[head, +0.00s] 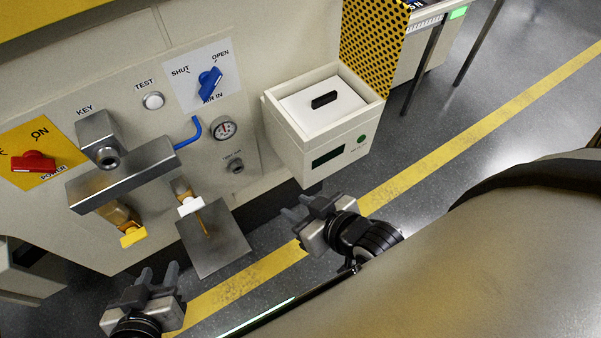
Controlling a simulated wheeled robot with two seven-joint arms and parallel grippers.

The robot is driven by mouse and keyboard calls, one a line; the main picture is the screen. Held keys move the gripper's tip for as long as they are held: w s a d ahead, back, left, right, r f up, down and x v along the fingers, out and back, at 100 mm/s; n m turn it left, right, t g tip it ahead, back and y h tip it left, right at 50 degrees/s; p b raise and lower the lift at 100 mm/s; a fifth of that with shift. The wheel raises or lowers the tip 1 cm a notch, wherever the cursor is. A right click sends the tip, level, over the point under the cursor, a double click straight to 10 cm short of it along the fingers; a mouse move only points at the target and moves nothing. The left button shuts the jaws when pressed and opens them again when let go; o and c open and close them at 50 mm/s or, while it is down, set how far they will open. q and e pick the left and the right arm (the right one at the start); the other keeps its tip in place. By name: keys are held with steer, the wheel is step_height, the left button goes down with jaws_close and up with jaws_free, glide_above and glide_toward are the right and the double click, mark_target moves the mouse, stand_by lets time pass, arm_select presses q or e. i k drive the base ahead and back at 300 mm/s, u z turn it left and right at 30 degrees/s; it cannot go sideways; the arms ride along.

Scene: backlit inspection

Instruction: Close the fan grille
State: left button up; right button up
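I cannot pick out a fan grille for certain. A yellow panel with a grid of dark holes (375,45) stands upright at the top, right of the control panel; I cannot tell if it is the grille. My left gripper (157,273) is at the bottom left, below the control panel, open and empty. My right gripper (296,207) is near the middle, below the white box, open with nothing between its fingers. Both are well apart from the perforated panel.
The control panel (130,95) carries a red power knob (32,162), a blue valve handle (209,82) and a gauge (223,128). A metal shelf (122,174) and a tilted metal plate (214,241) jut out. A white box (318,150) projects beside them.

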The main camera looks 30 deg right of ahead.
mark_target(373, 32)
steer(key=u, duration=2.95)
steer(key=k, duration=1.95)
steer(key=z, duration=2.25)
steer(key=i, duration=0.5)
steer(key=z, duration=0.05)
steer(key=k, duration=0.5)
steer(key=z, duration=0.85)
steer(key=k, duration=0.65)
steer(key=u, duration=0.45)
